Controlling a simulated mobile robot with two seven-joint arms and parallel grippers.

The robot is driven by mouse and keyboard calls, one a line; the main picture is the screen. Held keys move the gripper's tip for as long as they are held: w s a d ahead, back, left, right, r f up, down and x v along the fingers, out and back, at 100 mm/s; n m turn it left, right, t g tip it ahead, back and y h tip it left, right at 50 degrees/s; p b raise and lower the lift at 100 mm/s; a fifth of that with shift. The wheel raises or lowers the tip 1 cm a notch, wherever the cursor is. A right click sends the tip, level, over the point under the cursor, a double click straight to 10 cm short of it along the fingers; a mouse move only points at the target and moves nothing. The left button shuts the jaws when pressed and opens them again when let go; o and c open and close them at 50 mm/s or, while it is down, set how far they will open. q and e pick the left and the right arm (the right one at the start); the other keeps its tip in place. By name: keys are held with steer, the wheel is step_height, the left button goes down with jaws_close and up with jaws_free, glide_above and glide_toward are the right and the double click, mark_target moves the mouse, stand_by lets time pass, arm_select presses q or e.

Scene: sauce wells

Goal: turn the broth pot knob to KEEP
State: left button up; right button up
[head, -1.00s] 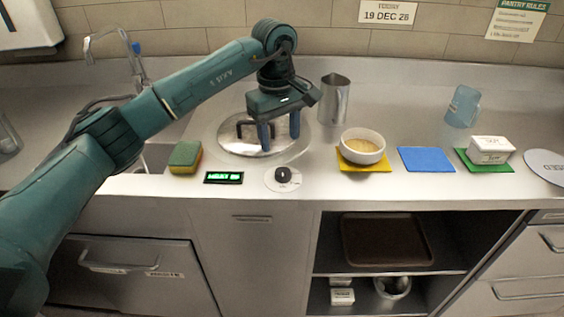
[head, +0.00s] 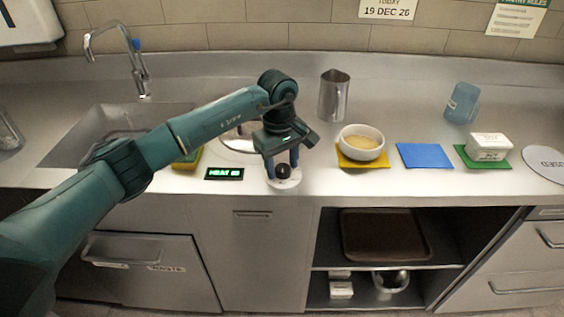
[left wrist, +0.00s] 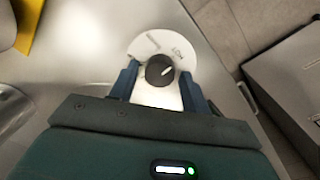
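The broth pot knob (head: 283,171) is a small black dial on a round white plate (head: 287,183) at the counter's front edge. My left gripper (head: 281,172) points down over the knob, one blue finger on each side. The fingers look apart from the knob in the left wrist view (left wrist: 160,82). The pot lid (head: 237,132) is partly hidden behind my left arm. A green-lit display (head: 224,174) stands left of the knob. My right gripper is not in view.
A white bowl (head: 362,137) on a yellow mat, a blue mat (head: 425,157) and a white box (head: 488,146) on a green mat lie to the right. A metal pitcher (head: 334,96) stands behind. A sponge (head: 187,160) is partly hidden by my arm.

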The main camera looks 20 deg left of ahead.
arm_select(q)
steer(key=c, duration=0.8)
steer(key=shift+o, duration=0.2)
